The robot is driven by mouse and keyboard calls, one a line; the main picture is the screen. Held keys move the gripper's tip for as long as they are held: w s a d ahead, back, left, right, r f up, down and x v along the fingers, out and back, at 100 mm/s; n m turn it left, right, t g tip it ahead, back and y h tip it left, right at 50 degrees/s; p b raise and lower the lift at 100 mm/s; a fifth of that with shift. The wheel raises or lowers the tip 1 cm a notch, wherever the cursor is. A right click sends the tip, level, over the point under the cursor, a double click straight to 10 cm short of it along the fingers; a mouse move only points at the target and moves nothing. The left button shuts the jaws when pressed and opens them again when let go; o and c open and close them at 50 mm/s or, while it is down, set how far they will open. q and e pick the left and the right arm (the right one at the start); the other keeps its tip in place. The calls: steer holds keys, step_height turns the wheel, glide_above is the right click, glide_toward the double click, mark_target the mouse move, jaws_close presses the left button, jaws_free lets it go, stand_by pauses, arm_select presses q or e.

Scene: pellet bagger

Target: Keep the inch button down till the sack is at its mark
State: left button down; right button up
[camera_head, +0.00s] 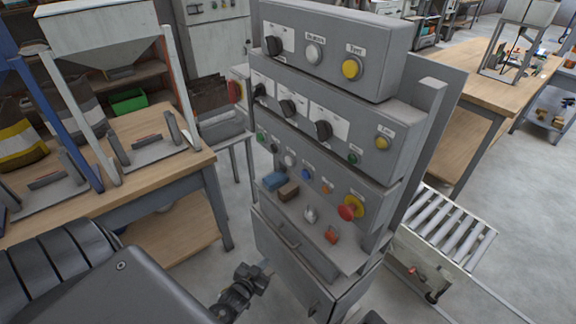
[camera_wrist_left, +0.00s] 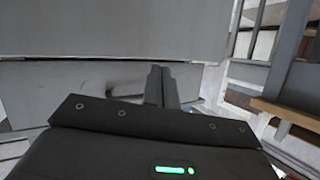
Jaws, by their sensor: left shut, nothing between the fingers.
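The grey control cabinet (camera_head: 330,75) stands in the middle of the head view in stepped tiers. Its third tier holds a row of small buttons, among them a white button (camera_head: 289,158), a blue button (camera_head: 307,173) and an orange button (camera_head: 327,186). Their labels are too small to read, so I cannot tell which is the inch button. My left gripper (camera_head: 266,267) is shut and empty, low in front of the cabinet's lower front, below the buttons. In the left wrist view its fingers (camera_wrist_left: 161,86) point at grey panels. A yellow-and-white sack (camera_head: 20,145) shows at the left edge; I see no mark.
A red mushroom button (camera_head: 350,208) on yellow and a blue block (camera_head: 274,181) sit on the cabinet's lower tiers. A wooden bench (camera_head: 190,165) with a hopper (camera_head: 105,35) stands left. A roller conveyor (camera_head: 450,235) stands right. Grey floor lies between bench and cabinet.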

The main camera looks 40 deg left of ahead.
mark_target(289, 161)
arm_select(q)
steer(key=w+a+r+n+t+y+b, duration=0.1)
steer(key=r+t, duration=0.4)
steer(key=r, duration=1.2)
steer(key=w+a+r+n+t+y+b, duration=0.1)
steer(key=r+t, duration=0.4)
steer(key=r, duration=1.2)
steer(key=shift+w+a+n+t+y, duration=0.3)
steer(key=shift+w+a+n+y, duration=0.1)
steer(key=shift+w+a+y, duration=0.6)
steer(key=shift+a+f, duration=0.1)
steer(key=w+d+b, duration=0.2)
steer(key=w, duration=0.6)
steer(key=shift+d, duration=0.25)
steer(key=shift+w, duration=0.2)
steer(key=shift+w+d+b, duration=0.15)
steer(key=shift+w+b, duration=0.15)
